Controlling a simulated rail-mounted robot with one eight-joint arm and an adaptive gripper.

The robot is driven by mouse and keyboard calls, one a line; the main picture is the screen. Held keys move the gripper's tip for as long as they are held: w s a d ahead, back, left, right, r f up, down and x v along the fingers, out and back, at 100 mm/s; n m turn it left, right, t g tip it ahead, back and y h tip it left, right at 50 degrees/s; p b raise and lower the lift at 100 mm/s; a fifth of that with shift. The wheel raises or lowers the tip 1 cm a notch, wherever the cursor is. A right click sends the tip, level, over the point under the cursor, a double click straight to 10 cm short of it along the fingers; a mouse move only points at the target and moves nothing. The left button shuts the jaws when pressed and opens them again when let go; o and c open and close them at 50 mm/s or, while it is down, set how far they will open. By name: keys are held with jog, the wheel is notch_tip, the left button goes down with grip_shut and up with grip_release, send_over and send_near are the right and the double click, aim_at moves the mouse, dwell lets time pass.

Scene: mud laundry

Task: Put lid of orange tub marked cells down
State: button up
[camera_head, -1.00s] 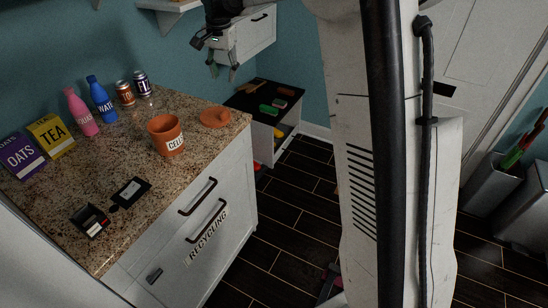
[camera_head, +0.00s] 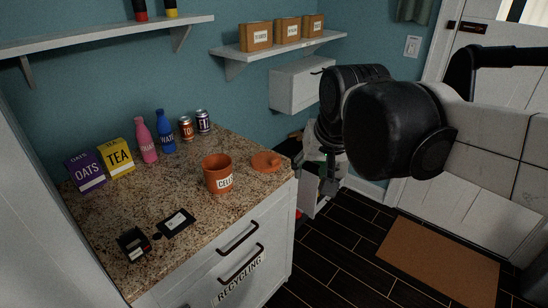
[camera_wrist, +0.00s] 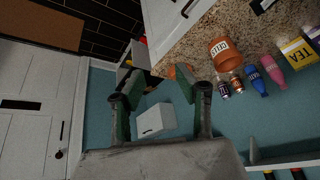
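The orange tub (camera_head: 211,169) marked CELLS stands upright and open-topped on the granite counter. Its orange lid (camera_head: 266,162) lies on the counter to the right of the tub, near the counter's right edge, apart from the tub. In the wrist view the tub (camera_wrist: 231,59) shows upper right, and the lid (camera_wrist: 184,73) is partly hidden behind a finger. My gripper (camera_wrist: 160,94) has its two green fingers spread apart with nothing between them. In the head view my gripper (camera_head: 324,186) hangs to the right of the counter, partly hidden by my arm.
The granite counter (camera_head: 190,237) also holds an oats box (camera_head: 86,172), tea box (camera_head: 116,158), pink bottle (camera_head: 147,142), blue bottle (camera_head: 166,135), two cans and small dark items at the front. A wall shelf (camera_head: 280,46) with brown boxes hangs above. A white wall cabinet (camera_head: 298,86) is beside my arm.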

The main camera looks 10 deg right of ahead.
jog(key=s+f+n+t, duration=0.1)
jog(key=s+f+n, duration=0.1)
jog(key=s+f, duration=0.4)
jog(key=s, duration=0.3)
jog(key=shift+s+a+t, duration=0.15)
jog(key=shift+t, duration=0.15)
jog(key=shift+f+b, duration=0.9)
jog(key=shift+b, duration=0.05)
